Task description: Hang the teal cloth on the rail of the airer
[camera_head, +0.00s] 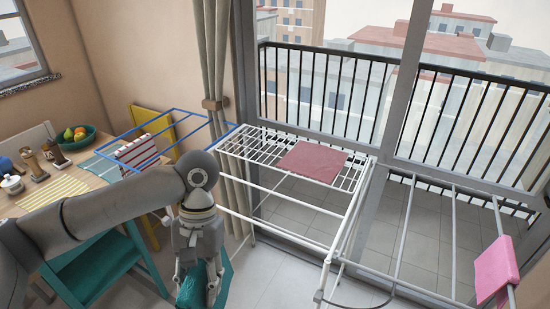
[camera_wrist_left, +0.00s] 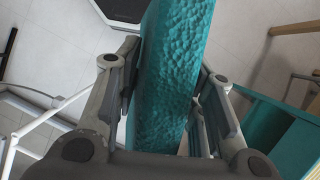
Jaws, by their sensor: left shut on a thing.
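My left gripper (camera_head: 196,283) is shut on the teal cloth (camera_head: 194,293), which hangs down from it in the head view. In the left wrist view the teal cloth (camera_wrist_left: 172,75) is a thick, textured fold between the two fingers. The white airer (camera_head: 262,190) stands to the right of my left gripper, apart from the cloth. Its slatted top holds a folded dusty-pink cloth (camera_head: 312,161). A bright pink cloth (camera_head: 494,268) hangs over a rail at the far right. My right gripper is not in view.
A teal chair (camera_head: 92,268) is left of my gripper, beside a table (camera_head: 92,180) with a fruit bowl (camera_head: 74,136) and jars. A blue-railed wing (camera_head: 170,112) holds a striped cloth (camera_head: 137,152). A curtain (camera_head: 214,60) hangs behind. Middle rails at right look bare.

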